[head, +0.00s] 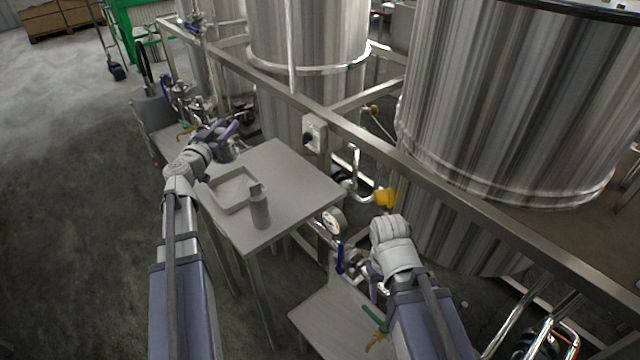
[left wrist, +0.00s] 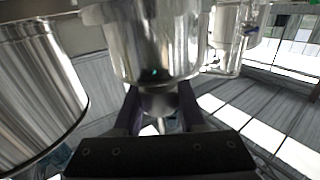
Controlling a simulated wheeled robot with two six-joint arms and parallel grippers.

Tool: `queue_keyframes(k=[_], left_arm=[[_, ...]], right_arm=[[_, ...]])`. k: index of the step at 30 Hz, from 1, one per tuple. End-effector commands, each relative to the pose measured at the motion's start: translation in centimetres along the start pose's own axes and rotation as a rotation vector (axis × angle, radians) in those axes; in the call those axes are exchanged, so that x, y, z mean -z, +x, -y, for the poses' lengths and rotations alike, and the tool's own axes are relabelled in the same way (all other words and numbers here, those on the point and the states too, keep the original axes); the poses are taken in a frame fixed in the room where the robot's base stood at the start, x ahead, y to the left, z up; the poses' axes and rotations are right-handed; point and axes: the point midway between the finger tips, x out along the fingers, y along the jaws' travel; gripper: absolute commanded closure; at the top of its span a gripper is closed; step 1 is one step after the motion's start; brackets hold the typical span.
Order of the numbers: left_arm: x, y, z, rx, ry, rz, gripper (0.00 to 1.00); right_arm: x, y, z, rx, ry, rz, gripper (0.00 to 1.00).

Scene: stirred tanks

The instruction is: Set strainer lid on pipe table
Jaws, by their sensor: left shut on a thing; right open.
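My left gripper (head: 226,132) reaches past the far left corner of the grey middle table (head: 285,180). Its purple fingers are shut on a small grey metal piece, which looks like the strainer lid (left wrist: 158,102), between the fingers in the left wrist view. In the head view the hand partly hides it. My right gripper (head: 374,288) is open, low at the right, mostly hidden by its own wrist. A lower light table (head: 325,318) stands below it, and another small table (head: 168,143) is at the left by the pipework. I cannot tell which is the pipe table.
The middle table carries a shallow square tray (head: 217,178) and a grey bottle (head: 260,210); its right half is bare. A steel frame rail (head: 330,125) runs behind it, before large tanks (head: 305,35). A gauge (head: 333,222) and blue-handled valve (head: 340,258) stand near my right arm.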

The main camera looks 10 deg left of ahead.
Motion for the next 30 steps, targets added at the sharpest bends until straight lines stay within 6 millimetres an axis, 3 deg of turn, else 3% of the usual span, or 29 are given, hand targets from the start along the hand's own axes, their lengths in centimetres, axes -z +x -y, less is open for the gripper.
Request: queue_keyframes(k=[4, 7, 12, 15, 24, 30], left_arm=[[-0.7, 1.6, -0.9, 0.033, -0.001, 0.0, 1.0], [-1.8, 4.1, -2.6, 0.101, -0.001, 0.0, 1.0], [-3.9, 8.5, -7.2, 0.271, 0.0, 0.0, 1.0], [-5.0, 10.0, -10.2, 0.375, 0.0, 0.0, 1.0], [-7.0, 10.5, -17.6, 0.606, 0.001, 0.0, 1.0], [-7.4, 9.9, -19.3, 0.666, 0.001, 0.0, 1.0]], right_arm=[[0.0, 0.7, 0.1, 0.0, 0.0, 0.0, 0.5], [0.1, 1.8, 0.2, 0.0, 0.0, 0.0, 0.5], [0.2, 3.9, 0.4, 0.0, 0.0, 0.0, 0.5], [0.3, 4.9, 0.5, 0.0, 0.0, 0.0, 0.5], [0.4, 7.0, 0.7, 0.0, -0.001, 0.0, 0.5], [0.4, 7.3, 0.7, 0.0, -0.001, 0.0, 0.5]])
